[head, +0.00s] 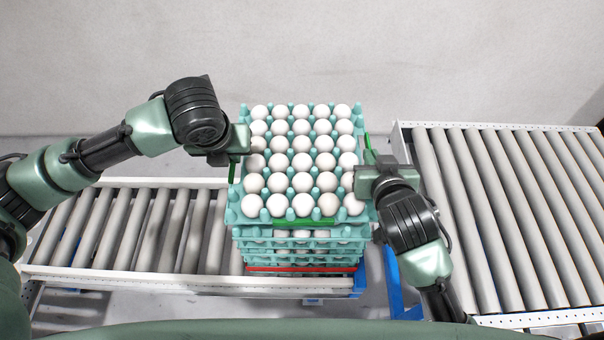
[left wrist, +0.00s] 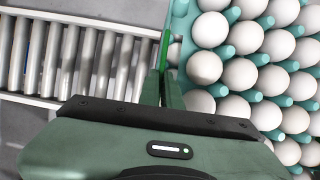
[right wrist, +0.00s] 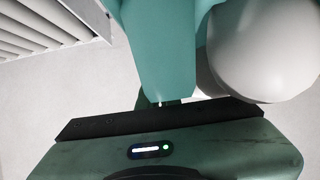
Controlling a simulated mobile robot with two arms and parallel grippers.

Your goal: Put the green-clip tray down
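The green-clip tray (head: 231,213) is teal, full of white eggs, with a green clip (head: 303,222) on its front edge. It sits level at the top of a stack of teal trays (head: 300,246); I cannot tell whether there is a gap beneath it. My left gripper (head: 233,155) is at its left side, fingers close together on a green strip at the rim, as the left wrist view (left wrist: 164,85) shows. My right gripper (head: 366,172) is at its right side. In the right wrist view the teal rim (right wrist: 160,50) reaches the fingers, which are mostly hidden.
The stack stands by the right end of the left roller conveyor (head: 130,225). A lower tray has a red clip (head: 300,269). A wider, empty roller conveyor (head: 510,200) is at the right. A blue frame (head: 395,280) stands between them.

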